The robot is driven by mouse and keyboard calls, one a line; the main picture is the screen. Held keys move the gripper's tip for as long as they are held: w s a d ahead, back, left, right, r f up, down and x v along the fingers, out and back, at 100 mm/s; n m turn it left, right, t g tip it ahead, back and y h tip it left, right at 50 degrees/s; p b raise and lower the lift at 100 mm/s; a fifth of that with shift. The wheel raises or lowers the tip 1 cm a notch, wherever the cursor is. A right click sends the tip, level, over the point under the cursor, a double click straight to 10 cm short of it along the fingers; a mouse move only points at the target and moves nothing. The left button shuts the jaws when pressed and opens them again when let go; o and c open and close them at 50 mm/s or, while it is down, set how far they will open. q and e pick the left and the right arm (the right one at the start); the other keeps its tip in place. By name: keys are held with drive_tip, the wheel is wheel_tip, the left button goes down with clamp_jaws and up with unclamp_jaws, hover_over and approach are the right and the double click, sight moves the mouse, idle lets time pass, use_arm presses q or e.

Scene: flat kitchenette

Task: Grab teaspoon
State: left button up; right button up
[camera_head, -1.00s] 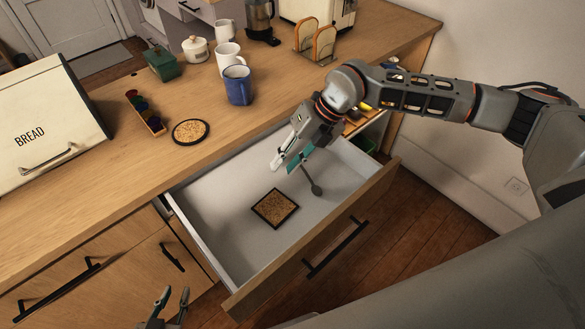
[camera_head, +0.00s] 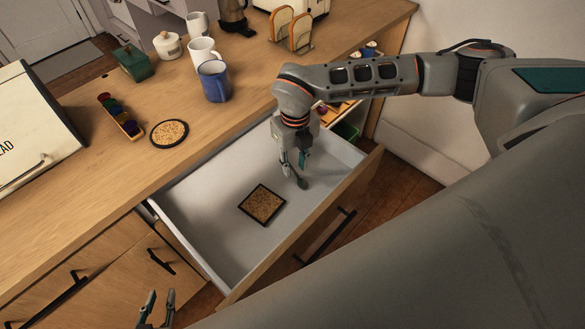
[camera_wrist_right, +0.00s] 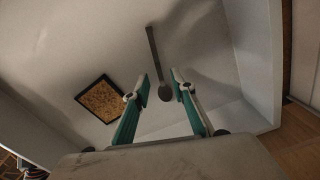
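The dark teaspoon (camera_wrist_right: 158,62) lies on the pale floor of the open drawer (camera_head: 205,196). In the right wrist view its bowl lies between the fingertips and its handle runs away from them. In the head view only its dark bowl (camera_head: 302,183) shows clearly, beside the fingers; the rest is hidden by the gripper. My right gripper (camera_head: 294,172) points down into the drawer. Its fingers are apart with nothing held between them, as the right wrist view (camera_wrist_right: 159,87) shows. My left gripper (camera_head: 157,302) is low at the bottom edge of the head view, fingers apart and empty.
A square cork coaster (camera_head: 262,204) lies in the drawer left of the spoon. The drawer front (camera_head: 310,232) and side walls surround the right gripper. A blue mug (camera_head: 214,82), a round coaster (camera_head: 169,133) and a bread box (camera_head: 35,130) stand on the counter.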

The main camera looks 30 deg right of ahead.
drive_tip(key=shift+f, duration=0.85)
drive_tip(key=shift+c, duration=0.3)
clamp_jaws()
drive_tip(key=shift+r, duration=0.1)
